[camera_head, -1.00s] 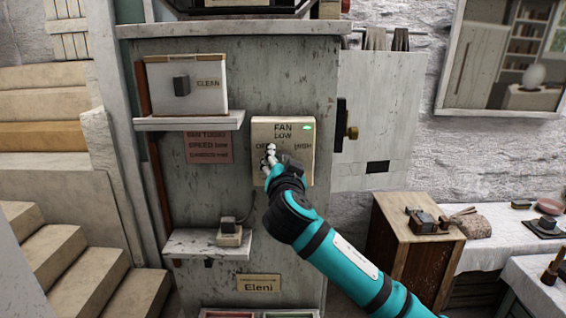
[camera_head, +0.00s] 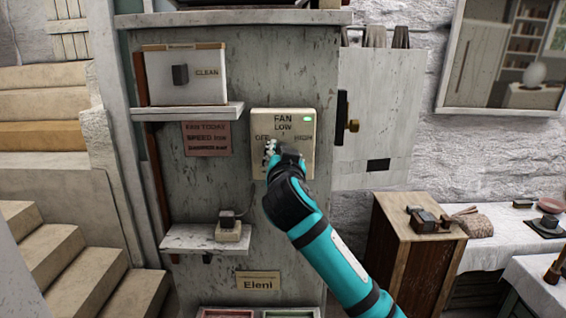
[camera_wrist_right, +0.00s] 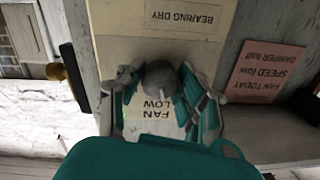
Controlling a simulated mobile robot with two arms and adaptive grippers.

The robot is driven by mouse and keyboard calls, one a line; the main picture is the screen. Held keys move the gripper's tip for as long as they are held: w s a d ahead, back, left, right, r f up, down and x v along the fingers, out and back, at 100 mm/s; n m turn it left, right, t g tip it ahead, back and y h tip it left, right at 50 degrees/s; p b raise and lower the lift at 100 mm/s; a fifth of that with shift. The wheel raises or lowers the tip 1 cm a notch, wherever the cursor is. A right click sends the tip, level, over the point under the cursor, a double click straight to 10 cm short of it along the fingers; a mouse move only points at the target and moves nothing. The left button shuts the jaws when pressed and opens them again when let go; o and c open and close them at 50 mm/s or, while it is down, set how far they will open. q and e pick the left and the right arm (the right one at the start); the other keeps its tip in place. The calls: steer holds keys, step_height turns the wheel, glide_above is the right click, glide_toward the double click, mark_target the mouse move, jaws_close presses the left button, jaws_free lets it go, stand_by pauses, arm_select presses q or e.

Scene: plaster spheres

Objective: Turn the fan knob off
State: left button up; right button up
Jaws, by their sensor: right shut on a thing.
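The cream fan panel (camera_head: 293,121) is on the grey cabinet front in the head view, with OFF at left, LOW at top and HIGH at right. A green light (camera_head: 307,119) on it is lit. My right gripper (camera_head: 272,150) is at the panel's left part, below OFF, and covers the knob there. In the right wrist view the round grey fan knob (camera_wrist_right: 160,77) sits between the fingers of my right gripper (camera_wrist_right: 158,88), which is shut on it. A pale mark shows on the knob; its exact setting is unclear. My left gripper is not in view.
A shelf (camera_head: 190,116) with a CLEAN box (camera_head: 205,91) is left of the panel, above a pink card (camera_head: 207,139). A lower shelf (camera_head: 185,240) holds a small device. A brass knob (camera_head: 352,126) juts out at right. A wooden cabinet (camera_head: 410,250) stands lower right.

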steer(key=n, duration=0.3)
steer(key=shift+n+p, duration=0.4)
steer(key=n+p, duration=0.1)
steer(key=n, duration=0.4)
steer(key=shift+p, duration=0.35)
steer(key=o, duration=1.2)
steer(key=shift+c, duration=0.2)
steer(key=s, duration=1.2)
steer(key=shift+r, duration=0.25)
